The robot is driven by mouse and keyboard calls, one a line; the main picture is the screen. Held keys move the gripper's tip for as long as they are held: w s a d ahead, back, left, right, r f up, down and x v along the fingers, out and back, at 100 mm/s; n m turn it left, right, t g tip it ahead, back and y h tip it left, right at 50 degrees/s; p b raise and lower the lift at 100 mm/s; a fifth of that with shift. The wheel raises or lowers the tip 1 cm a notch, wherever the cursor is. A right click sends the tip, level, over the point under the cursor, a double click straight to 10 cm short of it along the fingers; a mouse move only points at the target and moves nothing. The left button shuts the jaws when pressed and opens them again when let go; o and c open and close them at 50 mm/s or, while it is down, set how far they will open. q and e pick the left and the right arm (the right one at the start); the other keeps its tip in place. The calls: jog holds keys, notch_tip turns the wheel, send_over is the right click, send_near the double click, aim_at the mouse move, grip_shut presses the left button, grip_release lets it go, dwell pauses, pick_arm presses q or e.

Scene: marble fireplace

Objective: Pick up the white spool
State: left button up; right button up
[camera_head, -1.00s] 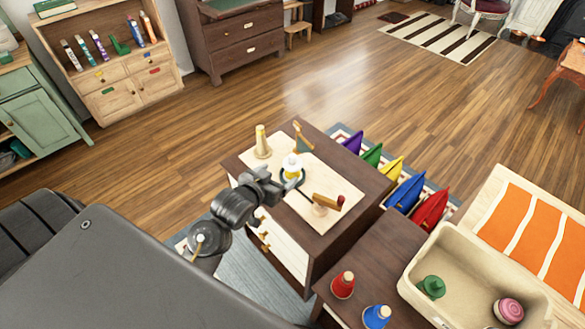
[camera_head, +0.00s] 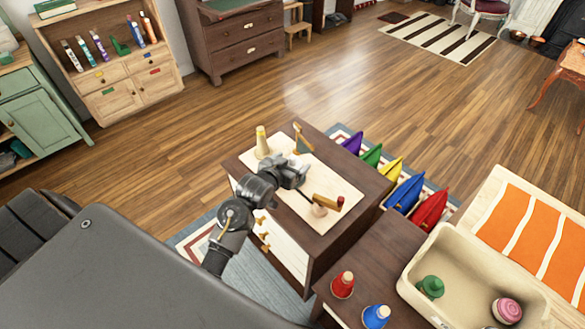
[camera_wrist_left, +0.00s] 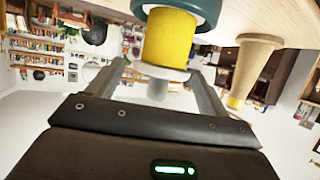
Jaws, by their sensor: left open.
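My left gripper (camera_head: 297,172) is over the white board (camera_head: 323,178) on the brown cabinet, and hides the spool there in the head view. In the left wrist view, the spool (camera_wrist_left: 170,38) has a yellow middle, a white end and a dark green ring (camera_wrist_left: 196,10) at its far side. The open fingers of my left gripper (camera_wrist_left: 157,72) lie to either side of the white end and its small grey knob (camera_wrist_left: 157,89). I cannot tell whether they touch it. My right gripper is not in view.
A cone-shaped spool (camera_head: 262,145) stands beside the gripper, also in the left wrist view (camera_wrist_left: 252,62). Red (camera_head: 343,286) and blue (camera_head: 376,317) cones and a cream bin (camera_head: 456,262) are at lower right.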

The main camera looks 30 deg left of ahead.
pick_arm(q)
jog(key=shift+x, duration=1.5)
jog(key=shift+s, duration=0.1)
jog(key=c, duration=1.1)
jog(key=shift+r, duration=0.15)
jog(key=shift+r, duration=0.35)
notch_tip(320, 180, up, 3)
jog(key=shift+f+b, duration=0.25)
jog(key=shift+b, duration=0.05)
jog(key=s+a+r+p, duration=0.1)
jog(key=s+a+r, duration=0.1)
jog(key=a+r, duration=0.1)
jog(key=s+a+r+p, duration=0.1)
jog(key=s+a+r, duration=0.1)
jog(key=a, duration=0.3)
jog(key=s+a+r, duration=0.2)
jog(key=a+r, duration=0.2)
jog(key=shift+s+a+r+p, duration=0.1)
jog(key=shift+s+r+p, duration=0.2)
jog(key=shift+p, duration=0.1)
